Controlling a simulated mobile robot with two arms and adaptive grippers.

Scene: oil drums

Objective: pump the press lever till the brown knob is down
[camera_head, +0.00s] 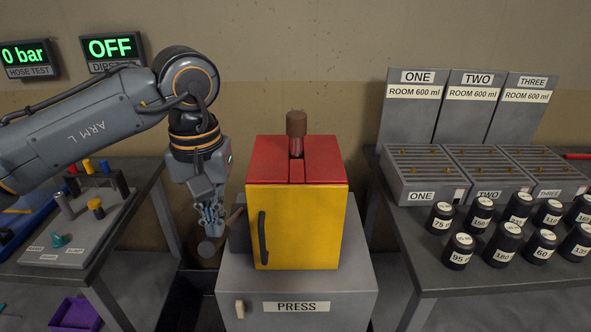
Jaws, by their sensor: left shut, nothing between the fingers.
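The press (293,228) is a yellow box with a red top on a grey base labelled PRESS. The brown knob (296,123) stands up on a reddish post above the red top. A dark lever with a round end (207,248) sticks out at the left side of the press, pointing down and left. My left gripper (212,222) points down just above this round end, shut with nothing held. Whether it touches the lever I cannot tell. A black handle (263,238) is on the yellow front. My right gripper is out of view.
The left table (105,262) holds a grey board with pegs. The right table (450,303) carries grey trays labelled ONE, TWO and THREE and several black weights (459,252). A purple bin (76,314) is on the floor. Wall displays read 0 bar (25,54) and OFF (110,47).

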